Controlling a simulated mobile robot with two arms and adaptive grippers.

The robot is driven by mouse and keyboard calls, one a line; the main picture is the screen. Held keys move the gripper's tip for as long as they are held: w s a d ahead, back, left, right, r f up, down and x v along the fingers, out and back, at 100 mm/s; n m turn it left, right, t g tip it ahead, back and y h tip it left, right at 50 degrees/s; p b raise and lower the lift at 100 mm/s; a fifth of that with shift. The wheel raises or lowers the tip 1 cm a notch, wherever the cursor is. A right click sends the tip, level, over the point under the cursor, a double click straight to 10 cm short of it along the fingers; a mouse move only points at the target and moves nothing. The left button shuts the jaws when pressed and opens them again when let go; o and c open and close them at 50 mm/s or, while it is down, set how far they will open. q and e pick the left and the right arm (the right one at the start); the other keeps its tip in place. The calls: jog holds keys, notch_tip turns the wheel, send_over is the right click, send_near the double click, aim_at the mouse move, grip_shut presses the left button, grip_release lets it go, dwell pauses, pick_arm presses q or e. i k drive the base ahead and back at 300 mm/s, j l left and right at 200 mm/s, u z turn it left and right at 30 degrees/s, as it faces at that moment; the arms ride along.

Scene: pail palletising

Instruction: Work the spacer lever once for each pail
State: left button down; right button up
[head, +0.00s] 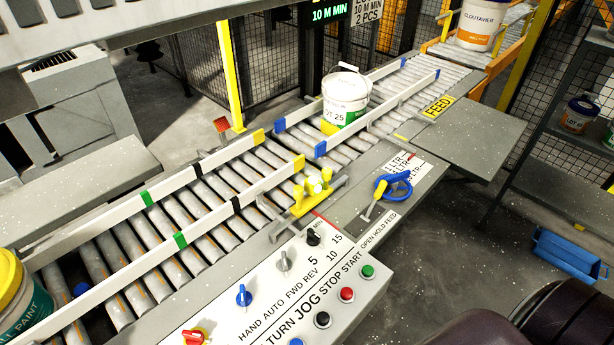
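A white pail (345,88) with a green and yellow label reading "OT 25" stands upright on the roller conveyor between the guide rails. Another white pail (481,20) with an orange label stands at the far upper right end of the line. A third pail (27,308), teal with a yellow rim, is cut off at the lower left edge. A lever with a blue looped handle (394,184) sits on the side plate by the words "OPEN HOLD FEED". I cannot tell for certain whether it is the spacer lever. Neither of my grippers is in view.
A yellow clamp-like fitting (312,190) sits at the near rail. A control panel (262,318) with knobs and coloured buttons fills the bottom middle. A blue bin (568,256) lies on the right floor.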

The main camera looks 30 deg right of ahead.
aim_at(381, 187)
jog(key=l+u, duration=0.3)
jog(key=l, duration=0.15)
jog(key=l+u, duration=0.25)
jog(key=l, duration=0.15)
jog(key=k+l+u, duration=0.1)
jog(key=l+u, duration=0.2)
jog(key=k+l+u, duration=0.1)
jog(key=l+u, duration=0.15)
jog(key=l, duration=0.3)
jog(key=k+l+u, duration=0.15)
jog(key=l+u, duration=0.15)
jog(key=k+l+u, duration=0.25)
jog(key=l, duration=0.15)
